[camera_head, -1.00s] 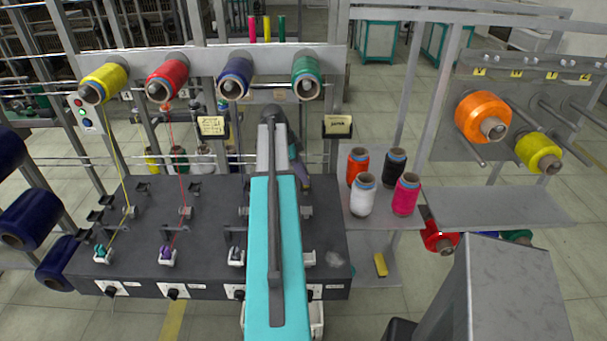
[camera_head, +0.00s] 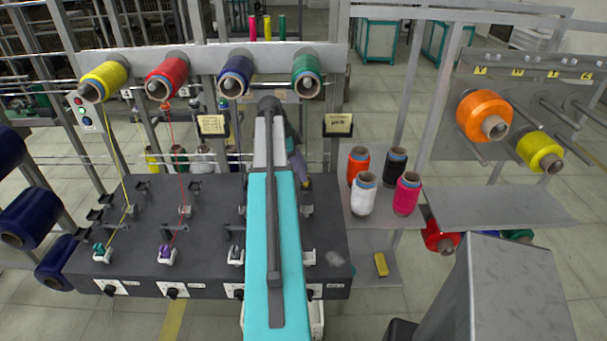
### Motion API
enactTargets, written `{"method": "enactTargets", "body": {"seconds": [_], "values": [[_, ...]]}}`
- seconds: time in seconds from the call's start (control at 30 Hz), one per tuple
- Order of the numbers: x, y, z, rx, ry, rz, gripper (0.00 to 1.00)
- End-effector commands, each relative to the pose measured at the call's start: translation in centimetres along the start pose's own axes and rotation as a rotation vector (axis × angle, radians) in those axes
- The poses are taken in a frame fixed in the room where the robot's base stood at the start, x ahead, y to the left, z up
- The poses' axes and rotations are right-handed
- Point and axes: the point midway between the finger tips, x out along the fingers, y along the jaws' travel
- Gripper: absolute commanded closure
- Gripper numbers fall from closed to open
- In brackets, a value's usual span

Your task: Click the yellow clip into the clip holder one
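My arm, teal and grey, reaches forward over the middle of the dark winding bench (camera_head: 110,255). My gripper (camera_head: 301,172) shows only in part at the arm's far end, just right of the arm, above the bench's back right part. Its fingertips are too small and covered to read, and I cannot tell whether it holds anything. A small yellow block (camera_head: 381,264) lies on the low shelf right of the bench; I cannot tell whether it is the yellow clip. I cannot make out clip holder one; small fittings stand in rows on the bench, some hidden by my arm.
Yellow (camera_head: 104,80), red (camera_head: 166,77), blue (camera_head: 235,75) and green (camera_head: 306,73) bobbins sit on the rail above the bench. Several thread cones, including a white one (camera_head: 363,195), stand on the right shelf. An orange spool (camera_head: 484,115) hangs further right.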

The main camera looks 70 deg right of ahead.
Motion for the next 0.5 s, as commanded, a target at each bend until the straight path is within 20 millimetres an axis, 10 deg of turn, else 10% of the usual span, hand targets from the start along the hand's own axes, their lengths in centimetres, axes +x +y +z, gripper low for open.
{"method": "enactTargets", "body": {"seconds": [0.5], "values": [[-4.8, -0.1, 0.1, 0.000, 0.000, -0.001, 0.60]]}}
